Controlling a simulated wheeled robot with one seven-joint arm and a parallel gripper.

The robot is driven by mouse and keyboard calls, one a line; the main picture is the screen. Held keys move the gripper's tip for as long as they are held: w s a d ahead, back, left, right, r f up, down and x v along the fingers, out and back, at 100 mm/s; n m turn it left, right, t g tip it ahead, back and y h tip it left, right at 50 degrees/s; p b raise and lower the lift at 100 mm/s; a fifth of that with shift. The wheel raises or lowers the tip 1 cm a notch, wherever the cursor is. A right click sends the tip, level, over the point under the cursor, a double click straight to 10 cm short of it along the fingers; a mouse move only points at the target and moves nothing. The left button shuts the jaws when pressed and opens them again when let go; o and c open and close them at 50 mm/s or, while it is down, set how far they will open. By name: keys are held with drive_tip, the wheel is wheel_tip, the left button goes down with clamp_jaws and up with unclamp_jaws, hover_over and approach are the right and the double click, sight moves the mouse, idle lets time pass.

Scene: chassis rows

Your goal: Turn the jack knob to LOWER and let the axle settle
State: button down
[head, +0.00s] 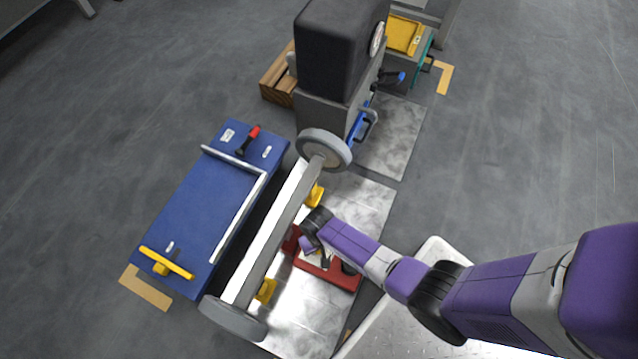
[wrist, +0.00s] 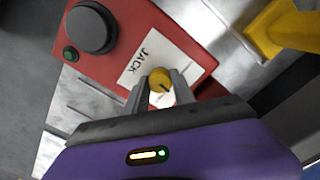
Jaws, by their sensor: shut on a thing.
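The red jack (head: 338,274) sits on the floor plate beside the axle (head: 272,235), which has a grey wheel at each end. In the wrist view the jack's red body (wrist: 186,52) carries a white label reading JACK (wrist: 143,58) and a round yellow knob (wrist: 159,76). My gripper (wrist: 160,88) is shut on the knob, one finger on each side. A short dark mark shows on the knob, but its setting words are hidden or unreadable. In the head view my wrist hides the knob and part of the jack.
Yellow stands (head: 315,195) are beside or under the axle. A blue panel (head: 190,210) with a grey rail and a red-handled tool lies left. A dark machine block (head: 338,50) stands behind. The jack also bears a black dome (wrist: 90,27) and green button (wrist: 70,54).

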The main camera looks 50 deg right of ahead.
drive_tip(key=n+p, duration=0.1)
drive_tip(key=n, duration=0.4)
drive_tip(key=shift+n, duration=0.3)
drive_tip(key=n+p, duration=0.1)
drive_tip(key=n, duration=0.3)
drive_tip(key=shift+n, duration=0.4)
drive_tip(key=c, duration=1.1)
unclamp_jaws()
drive_tip(key=shift+o, duration=0.2)
wheel_tip(320, 180, up, 8)
drive_tip(key=p, duration=0.5)
drive_tip(key=shift+f, duration=0.1)
